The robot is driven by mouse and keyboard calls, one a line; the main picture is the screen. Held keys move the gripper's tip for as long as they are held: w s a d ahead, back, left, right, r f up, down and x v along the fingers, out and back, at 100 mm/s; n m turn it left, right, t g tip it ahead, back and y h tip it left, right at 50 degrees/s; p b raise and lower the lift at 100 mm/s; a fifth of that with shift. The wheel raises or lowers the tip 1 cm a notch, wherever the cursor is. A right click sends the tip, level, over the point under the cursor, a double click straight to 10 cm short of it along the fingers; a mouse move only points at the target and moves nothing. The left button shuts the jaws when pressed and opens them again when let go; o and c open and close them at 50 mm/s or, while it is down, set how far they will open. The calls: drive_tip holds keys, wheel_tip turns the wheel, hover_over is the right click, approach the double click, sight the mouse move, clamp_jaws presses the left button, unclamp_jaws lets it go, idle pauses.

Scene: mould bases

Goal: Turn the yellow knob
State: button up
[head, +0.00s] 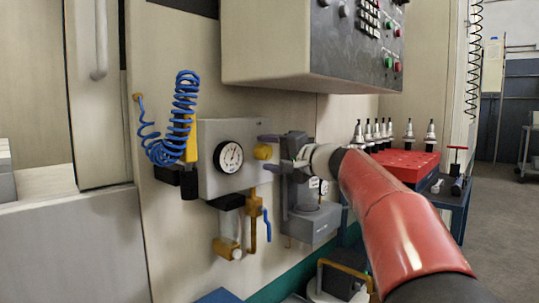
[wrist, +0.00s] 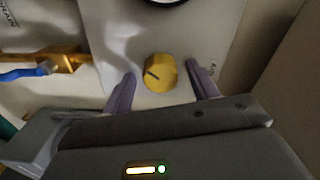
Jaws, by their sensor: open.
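The yellow knob (head: 263,152) sits on the front of a pale grey panel (head: 215,178), to the right of a round dial gauge (head: 228,157). In the wrist view the knob (wrist: 160,72) shows a dark pointer line on its face. My gripper (head: 266,153) is open, with its fingers reaching toward the panel from the right in the head view. In the wrist view my gripper (wrist: 161,78) has one finger on each side of the knob, with a visible gap to it on both sides. Whether the fingertips touch the panel cannot be told.
A blue coiled hose (head: 172,120) hangs left of the gauge. An orange fitting with a blue lever (head: 267,225) sits below the panel. A control box (head: 310,40) overhangs above. A red tool rack (head: 405,165) stands to the right, behind my arm.

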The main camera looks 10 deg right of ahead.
drive_tip(key=v, duration=0.7)
drive_tip(key=shift+s+b, duration=0.2)
drive_tip(key=shift+b, duration=0.1)
drive_tip(key=shift+d, duration=0.15)
drive_tip(key=s+a+f+n+g+h, duration=0.3)
drive_tip(key=s+a+f+g, duration=0.35)
drive_tip(key=s+f, duration=0.65)
drive_tip(key=s+d+f+n+g+h, duration=0.15)
drive_tip(key=s+f+n+h, duration=0.45)
drive_tip(key=s+f, duration=1.3)
wheel_tip(320, 180, up, 11)
drive_tip(key=m+g+h+p, duration=0.1)
drive_tip(key=p, duration=1.1)
drive_tip(key=shift+d+f+h, duration=0.2)
drive_tip(key=shift+h, duration=0.1)
drive_tip(key=shift+w, duration=0.15)
